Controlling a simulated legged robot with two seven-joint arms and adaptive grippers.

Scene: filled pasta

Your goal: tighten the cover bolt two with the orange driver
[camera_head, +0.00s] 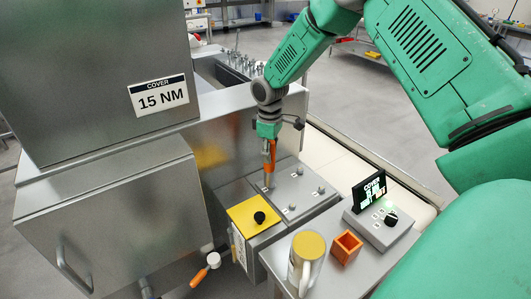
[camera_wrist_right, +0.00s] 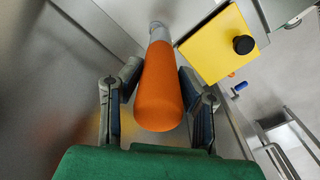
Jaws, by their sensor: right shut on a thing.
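The orange driver (camera_head: 269,153) stands nearly upright over the grey cover plate (camera_head: 302,199). My right gripper (camera_head: 268,143) is shut on its handle. In the right wrist view, the driver's orange handle (camera_wrist_right: 158,95) lies between the two fingers of my right gripper (camera_wrist_right: 159,82). The driver's grey lower end is at the plate's far left corner, where a bolt head is hidden or too small to make out; I cannot tell if they touch. Other bolts (camera_head: 321,190) show on the plate, one (camera_head: 300,170) near the far edge. My left gripper is not in view.
A yellow panel with a black knob (camera_head: 260,217) adjoins the plate. A display box (camera_head: 377,228) reading COVER, an orange open box (camera_head: 346,247) and a yellow-topped mug (camera_head: 307,262) stand to the right. A steel cabinet labelled COVER 15 NM (camera_head: 158,96) rises at left.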

